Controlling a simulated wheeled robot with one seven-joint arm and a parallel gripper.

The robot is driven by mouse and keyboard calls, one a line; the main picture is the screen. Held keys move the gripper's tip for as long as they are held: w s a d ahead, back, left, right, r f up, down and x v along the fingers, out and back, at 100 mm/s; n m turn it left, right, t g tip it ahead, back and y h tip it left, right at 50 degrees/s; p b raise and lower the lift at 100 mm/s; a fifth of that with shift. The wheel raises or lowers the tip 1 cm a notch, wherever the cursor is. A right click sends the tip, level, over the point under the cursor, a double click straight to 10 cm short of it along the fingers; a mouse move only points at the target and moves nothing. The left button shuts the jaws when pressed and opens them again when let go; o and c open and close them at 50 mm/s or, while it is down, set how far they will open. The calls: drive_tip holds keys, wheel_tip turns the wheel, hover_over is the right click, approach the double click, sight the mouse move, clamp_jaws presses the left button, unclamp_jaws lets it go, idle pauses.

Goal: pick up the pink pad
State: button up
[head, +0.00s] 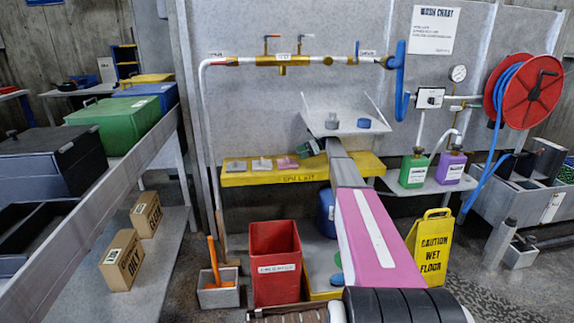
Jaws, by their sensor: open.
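The pink pad (287,162) is small and flat. It lies on the yellow spill kit shelf (235,179) at the back, to the right of two grey pads. My arm reaches forward from the bottom, and its far end is over the shelf, right of the pink pad. My gripper (318,146) is small there and partly hidden by the arm; it is open, apart from the pad. A dark green and grey shape lies close by, and its outline is unclear.
Grey pads (235,166) (262,164) sit left of the pink one. Green (414,170) and purple jugs (451,166) stand right. A red bin (274,262) and yellow wet-floor sign (430,247) stand below.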

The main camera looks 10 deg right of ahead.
drive_tip(key=x, duration=0.8)
drive_tip(key=shift+r, duration=0.15)
drive_tip(key=c, duration=1)
